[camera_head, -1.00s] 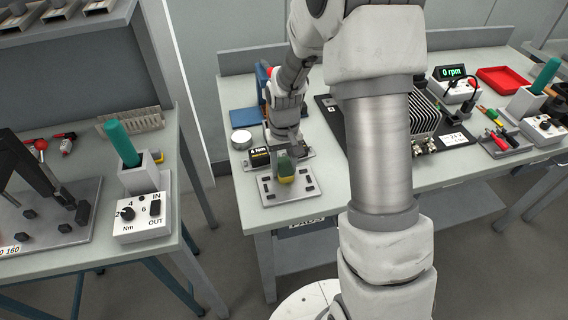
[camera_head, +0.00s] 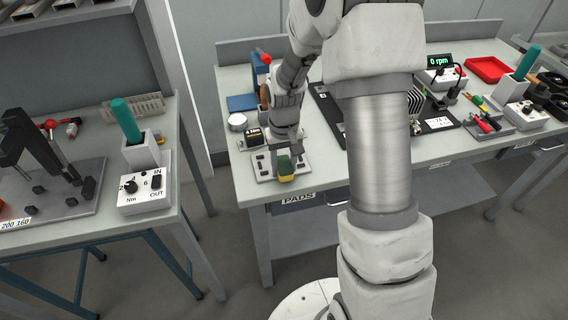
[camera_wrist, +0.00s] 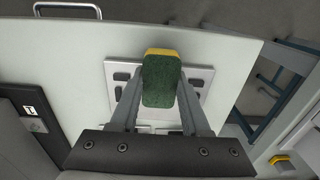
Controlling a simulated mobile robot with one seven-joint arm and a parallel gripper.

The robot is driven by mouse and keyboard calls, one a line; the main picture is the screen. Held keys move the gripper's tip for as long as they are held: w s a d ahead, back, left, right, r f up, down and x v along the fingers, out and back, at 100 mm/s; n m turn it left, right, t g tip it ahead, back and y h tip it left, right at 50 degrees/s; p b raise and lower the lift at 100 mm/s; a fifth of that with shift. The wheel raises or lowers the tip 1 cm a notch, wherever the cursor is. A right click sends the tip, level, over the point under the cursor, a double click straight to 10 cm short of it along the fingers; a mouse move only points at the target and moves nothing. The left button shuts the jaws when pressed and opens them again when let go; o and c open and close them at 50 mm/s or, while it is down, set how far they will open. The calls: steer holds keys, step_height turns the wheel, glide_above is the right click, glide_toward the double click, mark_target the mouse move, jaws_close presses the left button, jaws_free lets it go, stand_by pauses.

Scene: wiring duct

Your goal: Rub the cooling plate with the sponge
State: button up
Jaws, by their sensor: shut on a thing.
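My gripper (camera_wrist: 158,98) is shut on a sponge with a green face and yellow edge (camera_wrist: 160,82). In the head view the sponge (camera_head: 286,168) is over the near part of a pale plate with dark pads (camera_head: 262,174), by a "PADS" label on the bench front. The wrist view shows this pale plate (camera_wrist: 120,68) behind the sponge; I cannot tell whether they touch. A black board with a finned metal block (camera_head: 414,104), which may be the cooling plate, is to the right, largely hidden by my arm.
A red tray (camera_head: 487,69) and tools (camera_head: 486,122) lie at the right. A separate bench (camera_head: 80,215) with a fixture stands at the left.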

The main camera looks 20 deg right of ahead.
step_height(320, 180, up, 2)
steer(key=shift+w+r+p, duration=0.15)
steer(key=shift+r+p, duration=0.1)
steer(key=shift+p, duration=0.05)
steer(key=shift+r+p, duration=2)
steer(key=shift+r, duration=0.75)
steer(key=shift+w+d, duration=0.1)
